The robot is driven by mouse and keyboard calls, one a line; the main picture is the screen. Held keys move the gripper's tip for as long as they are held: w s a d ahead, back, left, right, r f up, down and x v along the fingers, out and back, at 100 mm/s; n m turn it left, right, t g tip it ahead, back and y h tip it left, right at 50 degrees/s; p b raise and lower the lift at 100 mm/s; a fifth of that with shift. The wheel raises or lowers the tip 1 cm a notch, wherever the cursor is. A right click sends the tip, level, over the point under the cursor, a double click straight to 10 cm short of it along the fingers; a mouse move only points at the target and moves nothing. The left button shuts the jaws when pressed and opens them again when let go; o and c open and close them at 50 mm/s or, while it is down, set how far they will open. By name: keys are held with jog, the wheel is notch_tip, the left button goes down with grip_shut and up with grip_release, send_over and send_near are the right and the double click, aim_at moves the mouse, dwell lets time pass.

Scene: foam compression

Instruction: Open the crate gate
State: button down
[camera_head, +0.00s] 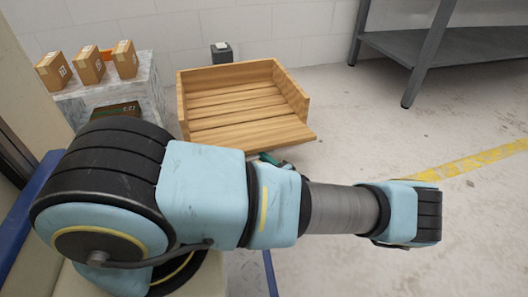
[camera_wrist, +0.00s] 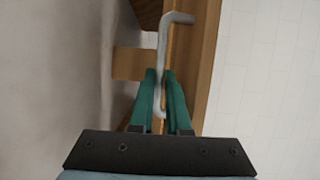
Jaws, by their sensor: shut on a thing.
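The open-topped wooden crate (camera_head: 182,95) stands on the floor beyond my arm. Its front gate (camera_head: 255,136) appears swung outward and down, and its outer edge sticks out past the right side wall. The wrist view shows a wooden panel (camera_wrist: 191,60) with a bent grey metal handle (camera_wrist: 163,45). My gripper (camera_wrist: 160,78) has green fingers on either side of the handle and is shut on it. In the head view only a bit of green on my gripper (camera_head: 268,158) shows at the gate's front edge; my arm hides the rest.
Several cardboard boxes (camera_head: 88,65) sit on a pale stand (camera_head: 146,80) left of the crate. A small dark box (camera_head: 222,53) is behind it. A grey metal table (camera_head: 435,48) stands at the back right. Floor to the right is clear, with a yellow line (camera_head: 470,163).

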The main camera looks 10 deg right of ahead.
jog(key=r+g+p, duration=0.1)
jog(key=p, duration=0.3)
jog(key=shift+s+r+m+h, duration=0.1)
jog(key=shift+r+m+h, duration=0.2)
jog(key=shift+r+h, duration=0.1)
jog(key=shift+f, duration=0.15)
jog(key=c, duration=0.9)
grip_release()
jog(key=shift+p+v, duration=1.55)
jog(key=shift+v, duration=3.9)
jog(key=shift+d, duration=0.1)
